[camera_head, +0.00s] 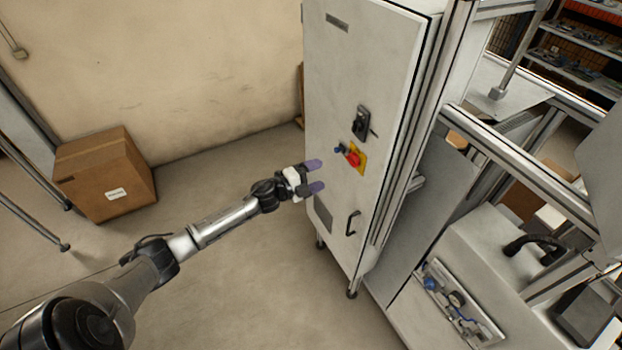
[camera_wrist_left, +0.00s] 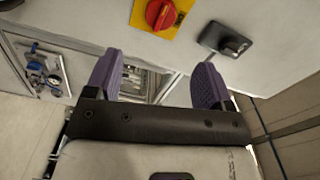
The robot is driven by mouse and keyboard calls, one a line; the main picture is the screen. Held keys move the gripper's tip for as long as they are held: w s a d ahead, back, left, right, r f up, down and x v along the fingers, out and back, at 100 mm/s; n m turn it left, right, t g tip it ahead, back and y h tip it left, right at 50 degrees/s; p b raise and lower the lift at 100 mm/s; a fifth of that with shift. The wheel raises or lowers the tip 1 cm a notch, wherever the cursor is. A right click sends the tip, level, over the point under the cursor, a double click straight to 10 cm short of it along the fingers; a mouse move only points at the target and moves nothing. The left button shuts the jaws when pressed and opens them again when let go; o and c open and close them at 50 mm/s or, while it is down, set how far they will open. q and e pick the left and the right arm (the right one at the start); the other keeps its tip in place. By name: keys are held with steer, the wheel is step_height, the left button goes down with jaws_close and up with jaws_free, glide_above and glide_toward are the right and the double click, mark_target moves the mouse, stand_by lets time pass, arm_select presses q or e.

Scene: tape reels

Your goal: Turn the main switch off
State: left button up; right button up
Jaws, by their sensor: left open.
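The main switch (camera_head: 354,158) is a red rotary knob on a yellow plate, on the door of a tall white cabinet (camera_head: 365,60). In the left wrist view the red switch (camera_wrist_left: 160,14) is at the top, beyond the fingers and slightly left of the middle between them. My left gripper (camera_head: 315,175) is open and empty, with purple fingertips apart. It is to the left of the switch in the head view and does not touch it. In the wrist view the open left gripper (camera_wrist_left: 155,85) shows both fingers. My right gripper is not in view.
A black latch handle (camera_head: 361,122) is above the switch and a black pull handle (camera_head: 352,222) below it. A cardboard box (camera_head: 105,175) stands at the left wall. The floor between is clear.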

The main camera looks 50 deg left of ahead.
arm_select(q)
steer(key=shift+v, duration=0.85)
steer(key=s+a+n+g+y, duration=0.2)
steer(key=a+n+g+y, duration=0.2)
steer(key=a+n+y, duration=0.5)
steer(key=s+d+r+n+g+h+p, duration=0.1)
steer(key=s+d+n+g+h+p, duration=0.2)
steer(key=s+d, duration=0.9)
steer(key=s+d+r+n+g+h+p, duration=0.1)
steer(key=s+d+n+g+p, duration=0.2)
steer(key=s+d, duration=0.95)
steer(key=s+d+f+n+g+h+p, duration=0.1)
steer(key=s+d+f+g, duration=0.2)
steer(key=s+d, duration=0.5)
steer(key=shift+s+d+g+p, duration=0.15)
steer(key=shift+d+g+p, duration=0.25)
steer(key=shift+d+g, duration=0.15)
